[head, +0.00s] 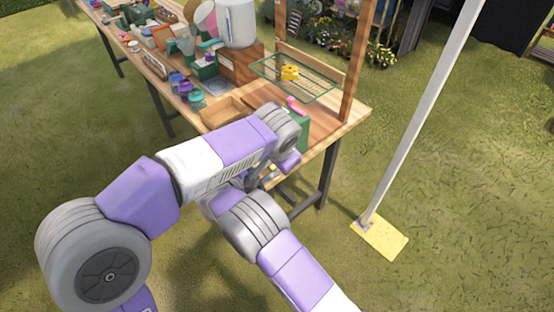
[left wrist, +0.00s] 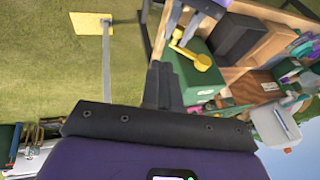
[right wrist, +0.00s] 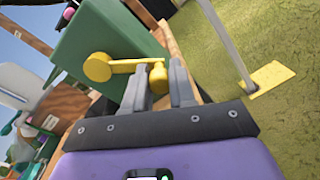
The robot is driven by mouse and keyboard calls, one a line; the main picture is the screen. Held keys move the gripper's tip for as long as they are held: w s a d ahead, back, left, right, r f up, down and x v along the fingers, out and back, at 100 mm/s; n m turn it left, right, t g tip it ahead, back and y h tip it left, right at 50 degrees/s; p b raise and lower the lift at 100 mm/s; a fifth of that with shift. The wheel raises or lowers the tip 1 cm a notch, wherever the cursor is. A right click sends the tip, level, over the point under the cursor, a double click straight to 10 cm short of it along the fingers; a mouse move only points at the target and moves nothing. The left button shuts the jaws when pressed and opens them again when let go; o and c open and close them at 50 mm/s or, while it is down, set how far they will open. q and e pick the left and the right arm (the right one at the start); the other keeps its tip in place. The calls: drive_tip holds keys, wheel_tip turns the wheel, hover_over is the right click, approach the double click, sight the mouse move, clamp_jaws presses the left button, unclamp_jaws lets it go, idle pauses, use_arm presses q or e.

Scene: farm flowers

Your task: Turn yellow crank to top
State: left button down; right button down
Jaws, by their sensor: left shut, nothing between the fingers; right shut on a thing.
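The yellow crank (right wrist: 125,66) is on the side of a green box (right wrist: 92,40) in the right wrist view. Its round hub is on the box face and its arm ends in a knob. My right gripper (right wrist: 160,77) is shut on the knob. The crank also shows in the left wrist view (left wrist: 190,53), on the green box (left wrist: 196,82), with the right gripper's fingers (left wrist: 185,18) at its handle end. My left gripper (left wrist: 162,80) is shut and empty, just short of the box.
The box stands near the end of a wooden table (head: 335,118). A wire rack (head: 300,85), a wooden tray (head: 222,112) and several jars (head: 183,87) are on it. A white post on a yellow base (head: 380,240) stands on the grass to the right.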

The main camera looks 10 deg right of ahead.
use_arm(q)
drive_tip(key=w+a+x, duration=0.1)
drive_tip(key=x, duration=1)
drive_tip(key=shift+w+a, duration=0.3)
drive_tip(key=shift+a, duration=0.2)
